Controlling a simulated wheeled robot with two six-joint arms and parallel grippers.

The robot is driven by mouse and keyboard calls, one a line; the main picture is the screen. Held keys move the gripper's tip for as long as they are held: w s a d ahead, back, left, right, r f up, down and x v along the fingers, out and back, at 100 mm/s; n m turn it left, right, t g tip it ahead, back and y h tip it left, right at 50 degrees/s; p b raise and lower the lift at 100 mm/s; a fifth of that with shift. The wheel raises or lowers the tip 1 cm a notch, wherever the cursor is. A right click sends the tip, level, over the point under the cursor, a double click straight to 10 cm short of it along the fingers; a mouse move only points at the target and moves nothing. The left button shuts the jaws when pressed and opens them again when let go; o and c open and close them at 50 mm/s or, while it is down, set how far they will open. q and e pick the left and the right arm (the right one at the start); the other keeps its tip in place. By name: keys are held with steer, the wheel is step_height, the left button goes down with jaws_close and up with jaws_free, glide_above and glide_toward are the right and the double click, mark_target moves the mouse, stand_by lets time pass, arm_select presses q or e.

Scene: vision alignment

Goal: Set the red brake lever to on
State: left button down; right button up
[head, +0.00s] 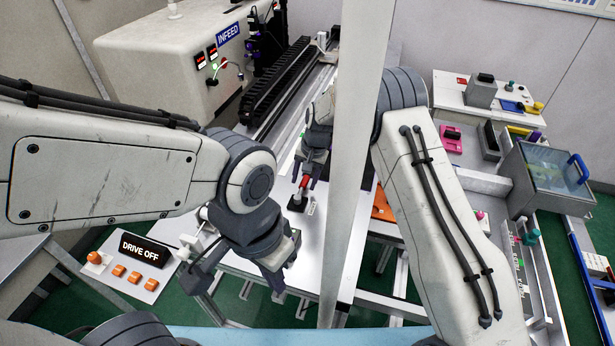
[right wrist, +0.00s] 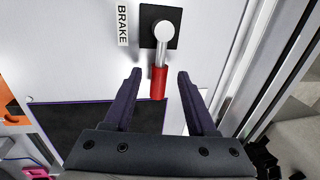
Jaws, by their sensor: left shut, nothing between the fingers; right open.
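The brake lever shows in the right wrist view with a red grip (right wrist: 158,84), a silver shaft and a round silver end over a black square plate (right wrist: 148,14). A label reading BRAKE (right wrist: 122,26) is beside the plate. The lever's red part (head: 305,183) also shows small in the head view. My right gripper (right wrist: 160,73) is open, with the red grip between its fingers in the picture and a gap on both sides. It also shows in the head view (head: 304,172). My left gripper (head: 278,284) is shut and empty, nearer to me and away from the lever.
A panel reading DRIVE OFF (head: 146,250) with orange buttons is at the lower left. The white INFEED machine (head: 150,60) stands at the back left, beside a black cable chain (head: 275,85). A pale post (head: 352,200) rises close to my right arm. A clear-lidded box (head: 550,170) is right.

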steer(key=shift+f, duration=0.25)
jaws_close()
stand_by(1.3)
